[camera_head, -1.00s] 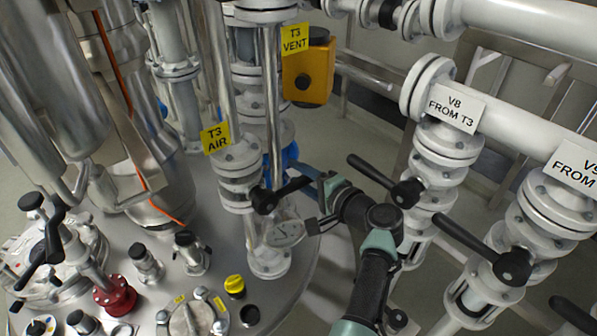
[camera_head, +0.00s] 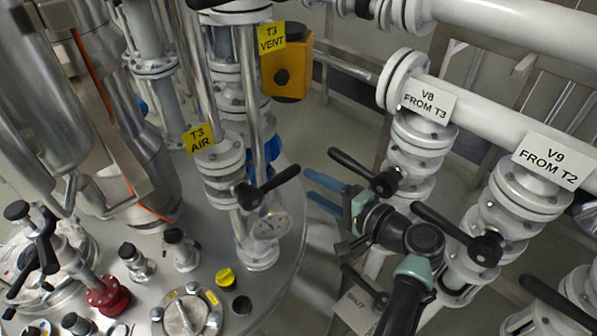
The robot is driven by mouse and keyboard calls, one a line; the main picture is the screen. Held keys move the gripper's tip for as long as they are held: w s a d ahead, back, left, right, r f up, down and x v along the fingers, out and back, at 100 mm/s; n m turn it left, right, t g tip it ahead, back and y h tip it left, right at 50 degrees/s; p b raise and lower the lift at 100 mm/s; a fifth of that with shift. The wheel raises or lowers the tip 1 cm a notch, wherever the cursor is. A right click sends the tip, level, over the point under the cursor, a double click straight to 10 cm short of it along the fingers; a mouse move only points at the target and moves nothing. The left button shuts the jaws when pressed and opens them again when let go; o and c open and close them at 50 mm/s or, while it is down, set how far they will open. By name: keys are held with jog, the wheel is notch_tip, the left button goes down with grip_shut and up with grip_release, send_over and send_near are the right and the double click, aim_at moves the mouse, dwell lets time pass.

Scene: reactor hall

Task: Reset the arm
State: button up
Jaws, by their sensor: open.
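My gripper (camera_head: 310,184) is in the middle of the view, with its two blue fingers apart and pointing left. Nothing is between them. My dark and green arm comes up from the bottom right to it. The V8 valve handle (camera_head: 364,170) is just above and right of the fingers. I cannot tell how far the gripper is from it in depth.
V8 valve (camera_head: 415,150) and V9 valve (camera_head: 516,205) stand close on the right, with black levers near my arm. The steel vessel lid (camera_head: 180,265) with knobs and a red fitting (camera_head: 107,295) fills the lower left. A yellow box (camera_head: 287,72) hangs above. Floor shows between vessel and valves.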

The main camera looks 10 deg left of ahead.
jog(key=shift+v, duration=1.1)
notch_tip(320, 180, up, 27)
jog(key=w+d+n+t+h, duration=0.1)
jog(key=d+n+t+h, duration=0.1)
jog(key=n+t+h, duration=0.55)
jog(key=s+r+t+h, duration=0.5)
jog(key=s+r+t, duration=0.5)
jog(key=s+r, duration=1.1)
notch_tip(320, 180, up, 23)
jog(key=w+p, duration=0.1)
jog(key=p, duration=2.1)
jog(key=shift+w+r, duration=0.25)
jog(key=shift+w, duration=0.15)
